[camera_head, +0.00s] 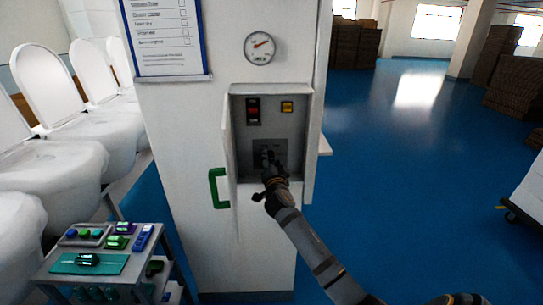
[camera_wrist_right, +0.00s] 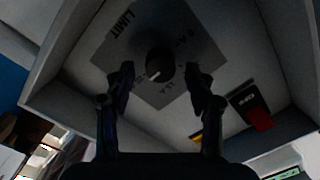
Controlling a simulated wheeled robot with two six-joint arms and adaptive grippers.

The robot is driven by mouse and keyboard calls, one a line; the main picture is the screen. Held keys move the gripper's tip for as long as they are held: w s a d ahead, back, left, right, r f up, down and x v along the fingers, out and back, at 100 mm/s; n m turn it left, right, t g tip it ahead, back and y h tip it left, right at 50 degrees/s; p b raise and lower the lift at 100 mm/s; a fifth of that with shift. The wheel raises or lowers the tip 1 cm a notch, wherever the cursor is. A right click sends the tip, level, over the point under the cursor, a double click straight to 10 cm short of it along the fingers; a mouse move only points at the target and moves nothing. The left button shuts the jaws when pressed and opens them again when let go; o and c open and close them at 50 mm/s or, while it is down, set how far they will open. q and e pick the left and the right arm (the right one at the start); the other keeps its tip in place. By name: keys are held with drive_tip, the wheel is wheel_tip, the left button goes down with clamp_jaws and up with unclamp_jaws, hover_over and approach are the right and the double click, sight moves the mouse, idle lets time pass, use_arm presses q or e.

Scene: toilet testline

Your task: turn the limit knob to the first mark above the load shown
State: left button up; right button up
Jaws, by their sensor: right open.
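The black limit knob (camera_wrist_right: 160,64) has a white pointer line and sits on a grey plate (camera_wrist_right: 198,55) lettered LIMIT, at the back of an open wall box (camera_head: 293,170). In the right wrist view it lies between and just beyond the fingertips of my right gripper (camera_wrist_right: 160,82), which is open with one finger on each side. In the head view my right gripper (camera_head: 268,160) reaches into the box and hides the knob. A round dial gauge (camera_head: 260,48) with a red needle is on the panel above; its figures are too small to read. My left gripper is not in view.
Inside the box are a red-and-black switch (camera_head: 253,111) and a yellow switch (camera_head: 287,107). The box door (camera_head: 229,150) stands open at left, near a green handle (camera_head: 217,188). A cart (camera_head: 62,281) with small devices stands lower left, near white toilets (camera_head: 70,135).

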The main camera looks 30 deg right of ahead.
drive_tip(key=shift+w+d, duration=0.25)
drive_tip(key=shift+w, duration=0.1)
clamp_jaws()
